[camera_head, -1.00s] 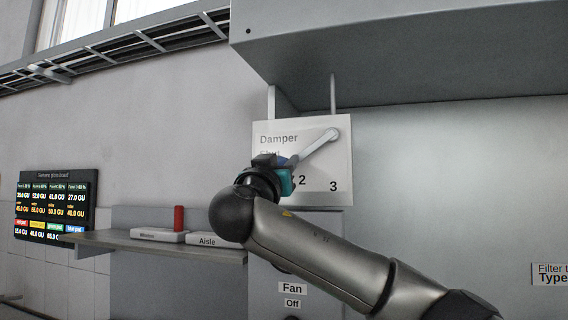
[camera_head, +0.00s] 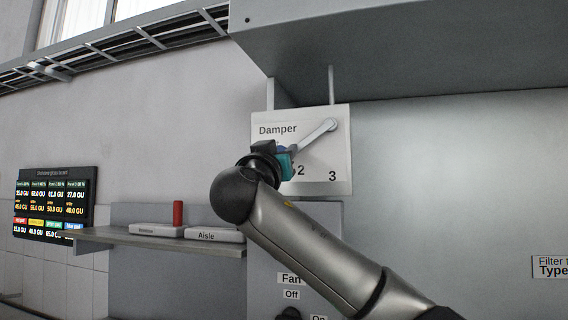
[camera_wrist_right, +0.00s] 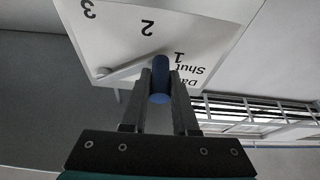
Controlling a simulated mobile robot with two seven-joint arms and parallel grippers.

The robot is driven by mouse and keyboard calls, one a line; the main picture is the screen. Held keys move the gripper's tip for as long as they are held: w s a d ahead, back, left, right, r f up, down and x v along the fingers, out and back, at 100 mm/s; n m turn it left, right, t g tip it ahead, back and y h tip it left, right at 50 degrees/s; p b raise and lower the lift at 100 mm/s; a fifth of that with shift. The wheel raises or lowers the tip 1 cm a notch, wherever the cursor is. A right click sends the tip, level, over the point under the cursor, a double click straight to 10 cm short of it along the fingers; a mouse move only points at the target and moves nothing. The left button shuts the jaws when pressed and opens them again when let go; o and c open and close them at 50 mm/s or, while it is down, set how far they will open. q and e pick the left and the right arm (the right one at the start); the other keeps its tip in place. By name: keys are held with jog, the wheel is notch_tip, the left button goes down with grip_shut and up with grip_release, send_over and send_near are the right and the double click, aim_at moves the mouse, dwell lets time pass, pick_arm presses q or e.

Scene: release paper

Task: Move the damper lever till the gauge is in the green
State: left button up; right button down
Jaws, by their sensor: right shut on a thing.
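The damper plate (camera_head: 341,160) is a white panel marked Damper, 2 and 3 in the head view. Its grey lever (camera_head: 317,136) runs from a pivot at the upper right down to the left. My right gripper (camera_head: 286,153) is at the lever's free end. In the right wrist view, my right gripper (camera_wrist_right: 160,85) is shut on the lever's blue handle (camera_wrist_right: 160,72). The handle is beside the 1 mark, with Shut just beyond it. In the head view the gripper hides Shut and 1. No gauge with a green zone is recognisable. My left gripper is out of view.
A grey hood (camera_head: 400,50) overhangs the plate. Below are a Fan switch panel (camera_head: 262,275) and a shelf (camera_head: 120,237) with a red cylinder (camera_head: 178,213) and labelled blocks. A dark display board (camera_head: 55,205) hangs at the left.

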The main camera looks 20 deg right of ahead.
jog(key=shift+s+a+f+n+b, duration=0.1)
jog(key=shift+a+f+n+b, duration=0.2)
jog(key=shift+b, duration=0.4)
jog(key=shift+d+f+n+y+b, duration=0.25)
jog(key=shift+d+n+y+b, duration=0.1)
jog(key=shift+b, duration=0.35)
jog(key=shift+s+d+f+n+t+b, duration=0.2)
jog(key=shift+d+n+t+b, duration=0.15)
jog(key=shift+n, duration=0.2)
jog(key=c, duration=0.7)
grip_release()
jog(key=shift+d, duration=0.1)
jog(key=b+v, duration=0.3)
jog(key=v, duration=1.2)
jog(key=shift+s+r, duration=0.15)
jog(key=shift+s, duration=0.05)
